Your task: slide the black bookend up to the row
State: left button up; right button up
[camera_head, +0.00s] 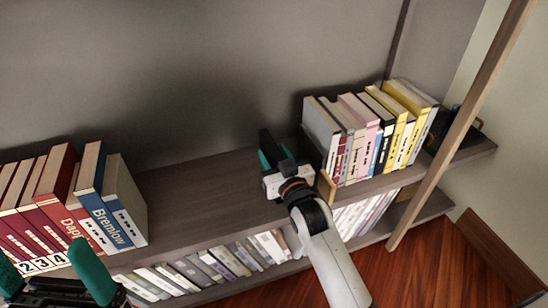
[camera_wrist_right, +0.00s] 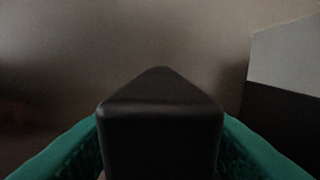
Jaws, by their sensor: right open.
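The black bookend (camera_head: 311,152) appears as a dark upright panel at the left end of the right-hand book row (camera_head: 365,135), partly hidden by my right gripper. I cannot tell whether it touches the first book. My right gripper (camera_head: 275,155) is open, over the shelf just left of that panel. In the right wrist view, a dark panel (camera_wrist_right: 285,130) stands at right, below a pale surface. A black block (camera_wrist_right: 160,135) lies between the green fingers there; I cannot tell what it is. My left gripper (camera_head: 50,278) is open at the lower left, before the red books.
Red and blue books (camera_head: 85,200) stand on the left of the shelf (camera_head: 205,195). Bare shelf lies between them and my right gripper. A black object (camera_head: 455,120) stands past the row's right end, behind a wooden post (camera_head: 465,115). More books (camera_head: 205,265) fill the lower shelf.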

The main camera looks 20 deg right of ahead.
jog(key=shift+w, duration=0.15)
grip_shut()
dwell(1.4)
